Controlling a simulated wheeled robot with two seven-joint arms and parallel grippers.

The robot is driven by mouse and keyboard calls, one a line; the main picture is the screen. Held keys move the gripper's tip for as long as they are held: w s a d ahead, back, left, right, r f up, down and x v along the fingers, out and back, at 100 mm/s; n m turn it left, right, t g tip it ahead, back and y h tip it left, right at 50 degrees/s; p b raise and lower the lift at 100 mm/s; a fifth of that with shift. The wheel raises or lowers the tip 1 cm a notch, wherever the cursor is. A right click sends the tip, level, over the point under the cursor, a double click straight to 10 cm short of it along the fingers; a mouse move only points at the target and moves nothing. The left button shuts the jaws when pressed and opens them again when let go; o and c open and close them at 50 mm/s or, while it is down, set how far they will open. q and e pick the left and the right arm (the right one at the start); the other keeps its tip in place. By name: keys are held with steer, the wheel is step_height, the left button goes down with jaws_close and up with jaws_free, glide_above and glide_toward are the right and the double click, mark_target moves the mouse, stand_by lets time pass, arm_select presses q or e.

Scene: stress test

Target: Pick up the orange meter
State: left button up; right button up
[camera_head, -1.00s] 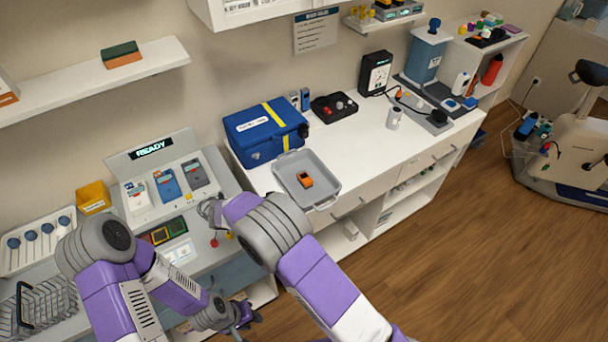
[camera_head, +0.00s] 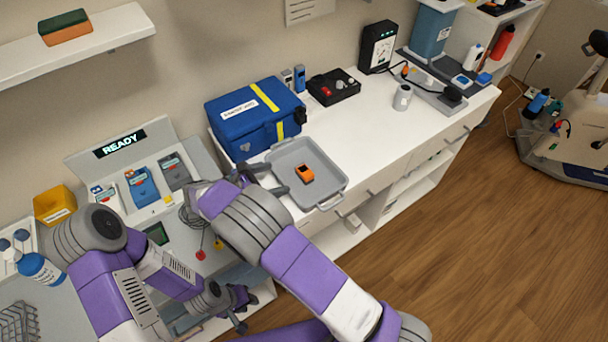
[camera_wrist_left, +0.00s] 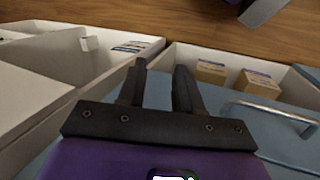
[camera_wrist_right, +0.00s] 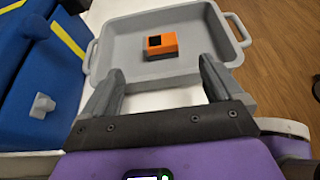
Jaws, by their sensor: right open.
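The orange meter (camera_head: 305,174), a small box with a dark window, lies in the grey tray (camera_head: 331,199) on the white counter. It also shows in the right wrist view (camera_wrist_right: 162,44), beyond the fingertips. My right gripper (camera_head: 262,177) is at the tray's left edge, left of the meter. Its fingers (camera_wrist_right: 161,78) are spread and empty in the right wrist view, not touching the meter. My left gripper (camera_head: 241,310) hangs low in front of the counter, far from the tray. Its fingers (camera_wrist_left: 157,78) stand a little apart with nothing seen between them.
A blue case (camera_head: 250,117) with a yellow stripe stands just behind the tray. A black box with knobs (camera_head: 333,87) and a white canister (camera_head: 402,98) stand farther right. The counter (camera_head: 370,135) right of the tray is clear. A grey cabinet handle (camera_wrist_left: 270,112) is near my left gripper.

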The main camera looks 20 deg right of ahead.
mark_target(303, 171)
steer(key=b+x, duration=0.1)
steer(key=x, duration=0.9)
steer(key=shift+a, duration=0.1)
steer(key=c, duration=1.1)
